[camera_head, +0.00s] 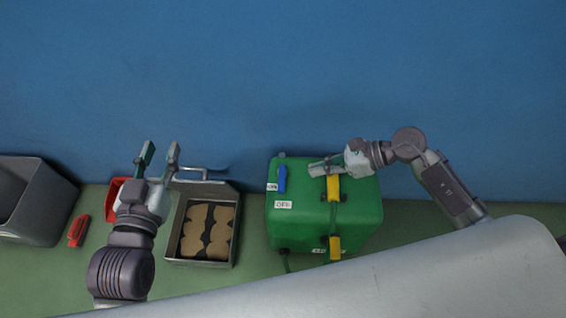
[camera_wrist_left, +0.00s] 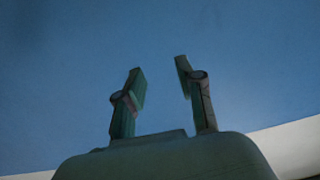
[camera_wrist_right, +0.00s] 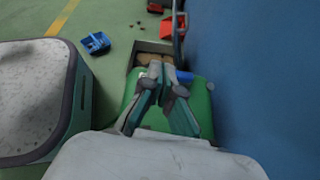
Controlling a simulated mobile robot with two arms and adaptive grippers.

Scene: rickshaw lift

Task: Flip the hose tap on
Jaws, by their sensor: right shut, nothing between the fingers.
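A green box (camera_head: 355,218) stands on the floor by the blue wall. A blue lever (camera_head: 282,178), which looks like the hose tap's handle, is on its top left, pointing up-down in the head view. White labels (camera_head: 283,205) lie beside and below it; their print is hard to read. My right gripper (camera_head: 316,169) is shut and empty over the box top, right of the lever and apart from it. In the right wrist view, the lever (camera_wrist_right: 185,76) shows just beyond the fingertips (camera_wrist_right: 161,69). My left gripper (camera_head: 160,152) is open and empty, far left of the box.
Yellow clasps (camera_head: 334,187) sit on the box. A grey case (camera_head: 179,232) with brown pieces stands left of it. A grey bin (camera_head: 45,222), a red crate (camera_head: 113,194) and a red item (camera_head: 78,231) lie further left. A blue crate (camera_wrist_right: 96,43) shows in the right wrist view.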

